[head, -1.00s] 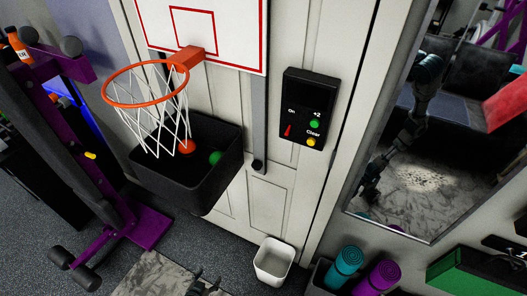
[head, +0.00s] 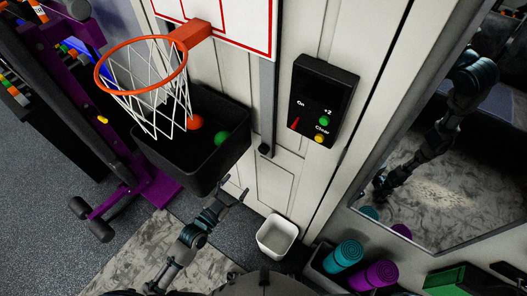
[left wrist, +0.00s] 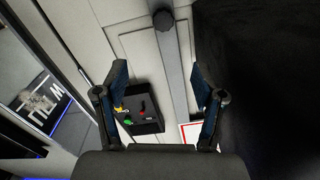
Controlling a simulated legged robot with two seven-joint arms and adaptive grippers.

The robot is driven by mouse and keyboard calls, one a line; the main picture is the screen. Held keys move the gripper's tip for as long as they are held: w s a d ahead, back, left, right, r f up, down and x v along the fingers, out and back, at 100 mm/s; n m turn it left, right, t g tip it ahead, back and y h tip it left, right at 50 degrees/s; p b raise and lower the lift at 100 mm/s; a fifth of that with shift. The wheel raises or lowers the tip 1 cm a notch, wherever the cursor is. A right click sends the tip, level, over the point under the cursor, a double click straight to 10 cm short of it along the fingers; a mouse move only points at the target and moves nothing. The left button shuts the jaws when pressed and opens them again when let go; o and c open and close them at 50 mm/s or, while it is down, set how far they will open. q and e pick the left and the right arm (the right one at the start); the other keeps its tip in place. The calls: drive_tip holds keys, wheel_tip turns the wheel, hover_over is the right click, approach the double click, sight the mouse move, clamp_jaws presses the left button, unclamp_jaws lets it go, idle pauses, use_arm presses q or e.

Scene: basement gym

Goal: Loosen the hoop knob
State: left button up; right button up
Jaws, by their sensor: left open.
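The hoop knob (head: 265,150) is a small black knob at the lower end of the grey rail (head: 267,105) below the white backboard (head: 238,25). It also shows at the top of the left wrist view (left wrist: 163,18), above the gap between my fingers. The orange hoop (head: 141,65) with its white net is up and left of it. My left gripper (head: 233,188) is open and empty, below and left of the knob and apart from it. Its two spread fingers frame the rail in the left wrist view (left wrist: 158,78). My right gripper is not in view.
A black bin (head: 200,175) with a red and a green ball is left of the knob. A black score box (head: 323,100) hangs to its right. A white waste bin (head: 277,237), rolled mats (head: 344,257) and a mirror (head: 440,185) are nearby.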

use_arm(q)
approach(263, 152)
drive_tip(key=w, duration=0.3)
drive_tip(key=x, duration=0.2)
drive_tip(key=d+x, duration=0.1)
drive_tip(key=x, duration=0.1)
drive_tip(key=s+x, duration=0.1)
drive_tip(key=x, duration=0.1)
drive_tip(key=shift+w+d, duration=0.15)
drive_tip(key=shift+d, duration=0.05)
drive_tip(key=shift+w+d, duration=0.1)
drive_tip(key=shift+d, duration=0.1)
drive_tip(key=shift+a, duration=0.5)
drive_tip(key=c, duration=0.3)
drive_tip(key=shift+a+r, duration=0.1)
drive_tip(key=c, duration=0.8)
drive_tip(key=shift+c, duration=0.2)
drive_tip(key=shift+d+r, duration=0.1)
drive_tip(key=shift+d, duration=0.1)
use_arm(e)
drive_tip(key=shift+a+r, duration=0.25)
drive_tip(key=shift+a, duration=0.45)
